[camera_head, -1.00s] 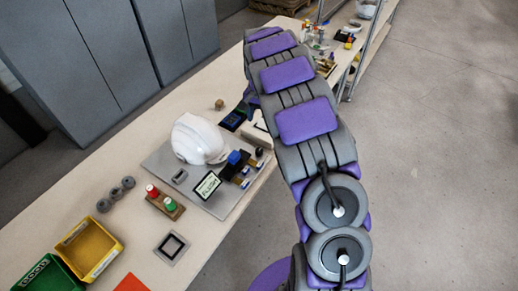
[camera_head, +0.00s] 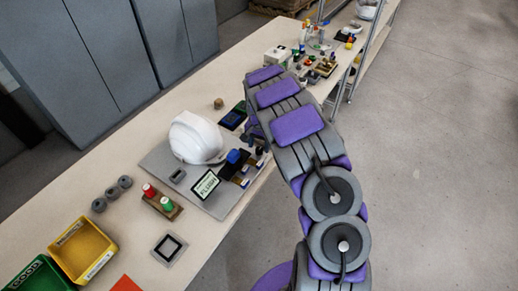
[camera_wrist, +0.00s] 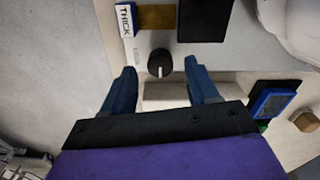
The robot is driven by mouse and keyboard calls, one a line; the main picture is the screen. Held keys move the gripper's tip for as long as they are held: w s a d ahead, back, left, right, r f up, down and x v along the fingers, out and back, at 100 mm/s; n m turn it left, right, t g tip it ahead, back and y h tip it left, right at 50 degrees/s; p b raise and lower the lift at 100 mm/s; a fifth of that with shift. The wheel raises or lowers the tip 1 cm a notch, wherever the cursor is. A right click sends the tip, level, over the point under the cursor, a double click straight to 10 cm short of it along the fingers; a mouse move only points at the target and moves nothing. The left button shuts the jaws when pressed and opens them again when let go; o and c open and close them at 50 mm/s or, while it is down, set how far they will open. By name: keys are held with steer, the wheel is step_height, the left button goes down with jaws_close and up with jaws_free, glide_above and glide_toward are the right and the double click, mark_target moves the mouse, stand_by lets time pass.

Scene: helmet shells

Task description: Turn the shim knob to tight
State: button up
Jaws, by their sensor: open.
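The shim knob (camera_wrist: 160,63) is a small round black knob with a white pointer line, set on a light grey plate (camera_wrist: 240,48). In the wrist view, it sits between and beyond the fingertips of my gripper (camera_wrist: 159,68). The blue fingers are open, one on each side of the knob in the picture, and hold nothing. I cannot tell how far apart they and the knob are in depth. A small block marked THICK (camera_wrist: 125,20) lies up and left of the knob. In the head view, my arm partly hides the gripper by the plate's right edge.
A white helmet shell (camera_head: 196,138) and a small sign (camera_head: 205,185) stand on the plate. Red and green pegs (camera_head: 158,197) stand in a holder. Yellow (camera_head: 82,250) and green (camera_head: 42,275) bins are at lower left. Several items crowd the far bench end.

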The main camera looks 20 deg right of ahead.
steer(key=shift+f, duration=1)
steer(key=c, duration=1)
steer(key=shift+c, duration=0.2)
